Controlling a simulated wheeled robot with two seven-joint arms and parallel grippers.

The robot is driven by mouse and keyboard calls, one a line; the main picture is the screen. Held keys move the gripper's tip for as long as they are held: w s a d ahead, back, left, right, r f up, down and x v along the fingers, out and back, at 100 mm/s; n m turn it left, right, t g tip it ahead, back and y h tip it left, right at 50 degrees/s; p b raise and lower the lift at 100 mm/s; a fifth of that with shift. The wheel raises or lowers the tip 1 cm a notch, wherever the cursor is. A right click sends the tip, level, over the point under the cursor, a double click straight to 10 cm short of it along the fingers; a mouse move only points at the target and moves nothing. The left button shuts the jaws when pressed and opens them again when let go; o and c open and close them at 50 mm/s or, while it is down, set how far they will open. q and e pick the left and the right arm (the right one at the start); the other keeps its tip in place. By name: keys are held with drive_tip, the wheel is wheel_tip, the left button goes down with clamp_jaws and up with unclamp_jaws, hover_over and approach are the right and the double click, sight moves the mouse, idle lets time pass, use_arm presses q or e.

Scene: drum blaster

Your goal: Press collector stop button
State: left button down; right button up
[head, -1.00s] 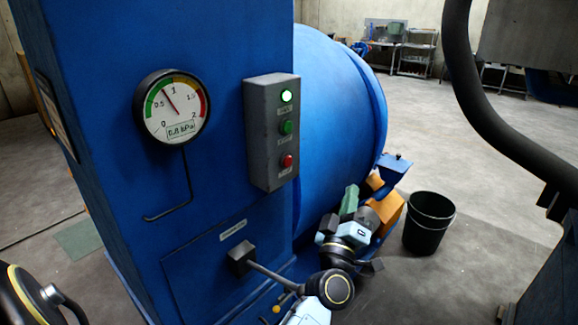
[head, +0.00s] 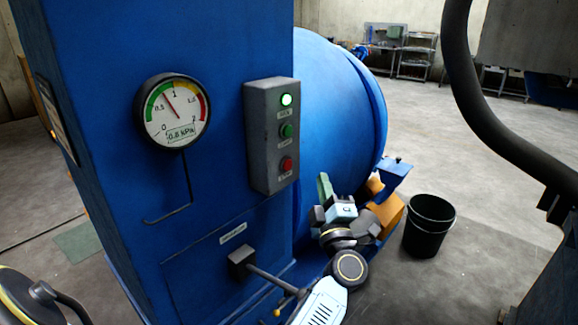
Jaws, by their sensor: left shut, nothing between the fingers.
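The grey control box (head: 259,140) is fixed to the front of the blue collector housing (head: 235,50). It has a lit green lamp (head: 286,99) at the top, a green button (head: 287,130) in the middle and a red button (head: 286,164) at the bottom; I take the red one as the stop button. Their small labels are hard to read. My left gripper (head: 325,187) is shut and empty, with a green part at its end. It appears below and to the right of the red button, apart from it. My right gripper is not in view.
A round pressure gauge (head: 173,111) is left of the box. A lever handle (head: 242,262) sticks out low on the housing, close to my left arm. A blue drum (head: 338,110) and a black bucket (head: 429,225) stand to the right. Open floor lies beyond.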

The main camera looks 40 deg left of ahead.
sight(287, 165)
use_arm(q)
drive_tip(key=a, duration=0.7)
drive_tip(key=shift+w, duration=0.25)
drive_tip(key=shift+a, duration=0.1)
idle(1.7)
drive_tip(key=shift+a, duration=0.3)
drive_tip(key=shift+a+p, duration=0.3)
drive_tip(key=shift+a, duration=0.15)
idle(0.8)
drive_tip(key=shift+d, duration=0.85)
drive_tip(key=shift+d, duration=0.1)
